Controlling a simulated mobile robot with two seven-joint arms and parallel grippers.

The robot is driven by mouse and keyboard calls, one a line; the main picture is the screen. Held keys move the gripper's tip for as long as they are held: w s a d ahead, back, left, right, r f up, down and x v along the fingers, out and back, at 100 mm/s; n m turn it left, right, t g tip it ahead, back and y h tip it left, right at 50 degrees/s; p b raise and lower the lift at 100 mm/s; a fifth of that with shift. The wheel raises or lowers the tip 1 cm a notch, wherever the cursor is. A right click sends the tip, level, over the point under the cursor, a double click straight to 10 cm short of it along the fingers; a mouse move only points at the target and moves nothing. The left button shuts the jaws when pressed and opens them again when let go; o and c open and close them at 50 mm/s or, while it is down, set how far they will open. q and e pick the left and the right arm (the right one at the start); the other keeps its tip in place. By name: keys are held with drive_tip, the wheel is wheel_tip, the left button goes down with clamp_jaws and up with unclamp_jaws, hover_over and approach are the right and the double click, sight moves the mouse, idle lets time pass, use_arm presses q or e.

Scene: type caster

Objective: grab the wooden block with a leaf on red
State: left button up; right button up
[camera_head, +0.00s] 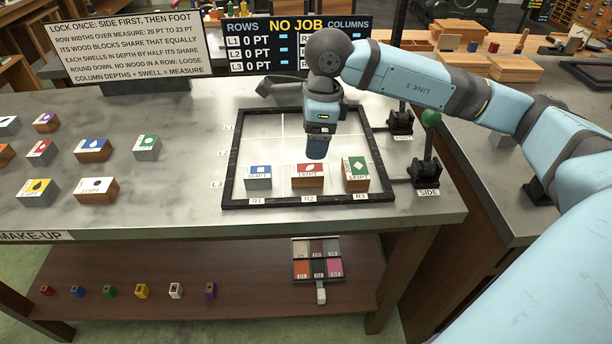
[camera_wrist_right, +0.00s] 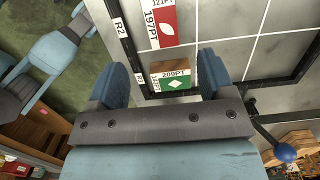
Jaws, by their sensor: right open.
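The wooden block with a red top and a white leaf mark (camera_head: 308,176) stands in the lower row of the framed tray (camera_head: 230,165), above the R2 label. In the right wrist view its red top (camera_wrist_right: 168,20) shows upper middle, beyond the fingers. My right gripper (camera_head: 316,150) points down above the tray, behind this block in the head view. In the wrist view its two fingers (camera_wrist_right: 163,85) are apart with nothing held. A wooden block with a green top and white diamond (camera_wrist_right: 175,80) appears between them, lower down. My left gripper is not recognisable in either view.
The green-topped block (camera_head: 356,172) stands right of the red one, a blue-topped metal block (camera_head: 258,178) left. The tray's upper cells look empty. A green-knobbed lever (camera_head: 427,150) stands at the tray's right. Several other blocks (camera_head: 95,150) lie on the left.

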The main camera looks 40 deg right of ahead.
sight(307, 170)
drive_tip(key=f, duration=0.6)
drive_tip(key=w+a+f, duration=0.1)
drive_tip(key=f, duration=0.3)
drive_tip(key=shift+r, duration=0.1)
drive_tip(key=c, duration=1)
